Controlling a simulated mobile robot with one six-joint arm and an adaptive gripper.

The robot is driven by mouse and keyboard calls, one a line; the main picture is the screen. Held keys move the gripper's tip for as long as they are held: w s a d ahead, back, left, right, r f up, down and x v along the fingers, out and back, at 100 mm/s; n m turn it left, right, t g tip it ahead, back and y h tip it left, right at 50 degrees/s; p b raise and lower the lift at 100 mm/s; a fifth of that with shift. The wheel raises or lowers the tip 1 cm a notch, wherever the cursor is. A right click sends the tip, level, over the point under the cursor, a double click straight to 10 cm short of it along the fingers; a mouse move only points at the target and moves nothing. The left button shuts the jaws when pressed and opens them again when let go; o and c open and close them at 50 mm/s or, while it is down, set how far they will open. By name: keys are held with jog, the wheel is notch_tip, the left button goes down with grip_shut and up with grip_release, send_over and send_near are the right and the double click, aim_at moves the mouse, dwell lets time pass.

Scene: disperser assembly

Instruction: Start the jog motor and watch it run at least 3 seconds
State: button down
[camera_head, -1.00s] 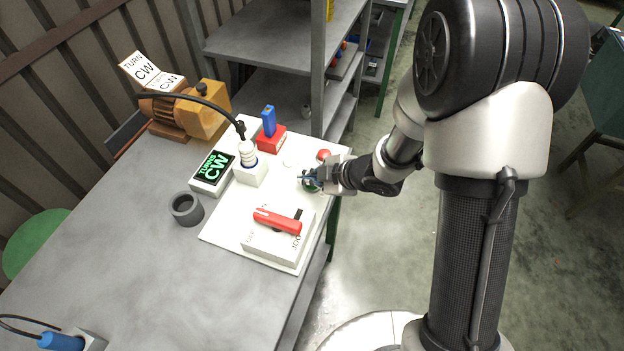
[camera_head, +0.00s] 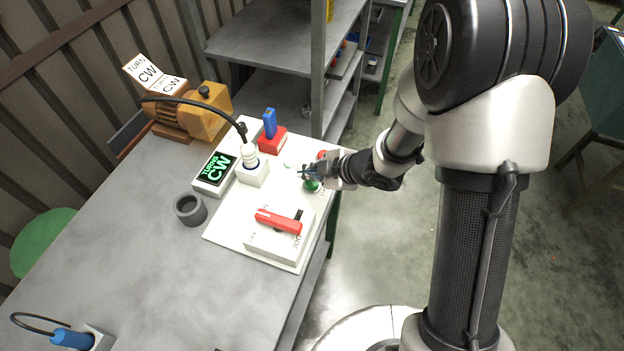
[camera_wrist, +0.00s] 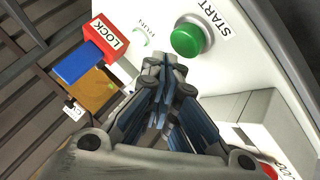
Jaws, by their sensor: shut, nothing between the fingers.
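The jog motor (camera_head: 172,118), orange-brown with a yellow gearbox, stands at the back of the bench under "TURN CW" cards. The green start button (camera_head: 311,185) sits on the white panel; in the wrist view the button (camera_wrist: 187,40) stands clear beside the word START. My gripper (camera_head: 306,173) is shut and empty, over the panel right by the button; in the wrist view the fingertips (camera_wrist: 163,68) are just below and left of it. A display (camera_head: 214,168) reads "TURNS CW" in green. A red-handled selector (camera_head: 278,221) lies at the panel's front. Whether the shaft turns cannot be told.
A red LOCK block with a blue top (camera_head: 270,127) and a white socket with a plugged cable (camera_head: 252,172) stand on the panel.

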aim_at(310, 184)
notch_tip(310, 184, up, 5)
jog(key=p, duration=0.4)
jog(key=shift+f, duration=0.15)
dwell(0.5)
jog(key=w+d+r+m+t+h, duration=0.2)
jog(key=w+d+r+m+h, duration=0.15)
jog(key=d+r, duration=0.5)
jog(key=s+d+r+m+h, duration=0.5)
jog(key=s+d+r+m, duration=0.2)
jog(key=d+r, duration=0.15)
jog(key=s+a+r+m+g, duration=0.1)
jog(key=s+m, duration=0.3)
jog(key=s, duration=0.6)
jog(key=s+a+r+m+g+y, duration=0.1)
jog(key=s+r+m, duration=0.3)
jog(key=s, duration=0.7)
jog(key=shift+s+m+g, duration=0.25)
jog(key=shift+m+g, duration=0.2)
jog(key=shift+g, duration=0.05)
jog(key=shift+a, duration=0.1)
dwell(2.3)
